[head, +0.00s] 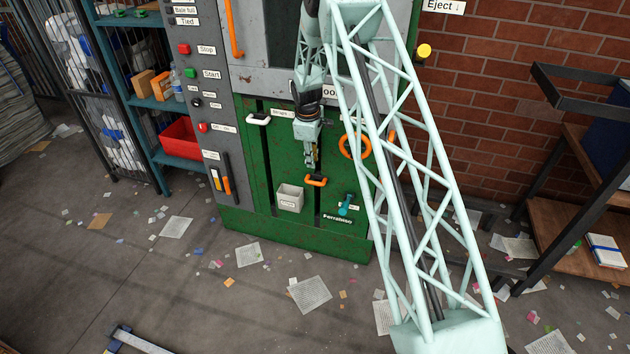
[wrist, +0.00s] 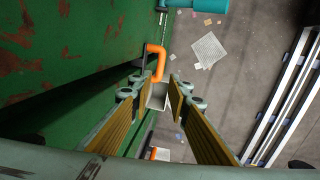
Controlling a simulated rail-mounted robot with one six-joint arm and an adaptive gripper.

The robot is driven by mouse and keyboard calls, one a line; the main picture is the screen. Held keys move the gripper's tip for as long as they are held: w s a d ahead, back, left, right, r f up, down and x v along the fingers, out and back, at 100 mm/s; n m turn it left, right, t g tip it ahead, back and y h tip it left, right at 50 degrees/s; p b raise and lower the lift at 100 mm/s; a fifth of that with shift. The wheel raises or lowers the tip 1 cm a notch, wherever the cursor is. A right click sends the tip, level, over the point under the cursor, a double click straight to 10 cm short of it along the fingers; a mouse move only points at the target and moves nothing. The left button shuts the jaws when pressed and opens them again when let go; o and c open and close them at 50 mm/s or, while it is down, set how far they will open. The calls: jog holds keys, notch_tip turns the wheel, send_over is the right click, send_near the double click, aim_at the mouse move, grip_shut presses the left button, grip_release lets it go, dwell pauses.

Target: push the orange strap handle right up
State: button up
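The orange handle (head: 316,181) is a small loop on the green machine front, low beside a dark vertical slot. It also shows in the wrist view (wrist: 156,62), standing out from the green face just beyond the fingertips. My gripper (head: 311,160) hangs just above the handle, fingers pointing down. In the wrist view my gripper (wrist: 163,82) has its fingers apart with nothing held between them. The left finger's tip overlaps the near end of the handle in the picture; I cannot tell whether they touch.
A small grey bin (head: 290,198) is fixed left of the handle, and a teal handle (head: 346,208) is to the lower right. A white handle (head: 258,120) sits higher left. An orange ring (head: 354,146) is right of my gripper. Papers litter the floor.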

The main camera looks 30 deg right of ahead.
aim_at(314, 182)
jog(key=shift+f, duration=0.2)
jog(key=shift+w+d+f+b, duration=0.3)
jog(key=shift+f+b, duration=0.05)
jog(key=shift+f, duration=1.85)
jog(key=shift+w+d+f+b, duration=0.25)
jog(key=shift+w+f+b, duration=0.1)
jog(key=shift+f, duration=1.85)
jog(key=shift+w+d+f+b, duration=0.25)
jog(key=shift+d+f+b, duration=0.1)
jog(key=shift+f, duration=1.85)
jog(key=shift+c, duration=0.2)
grip_shut()
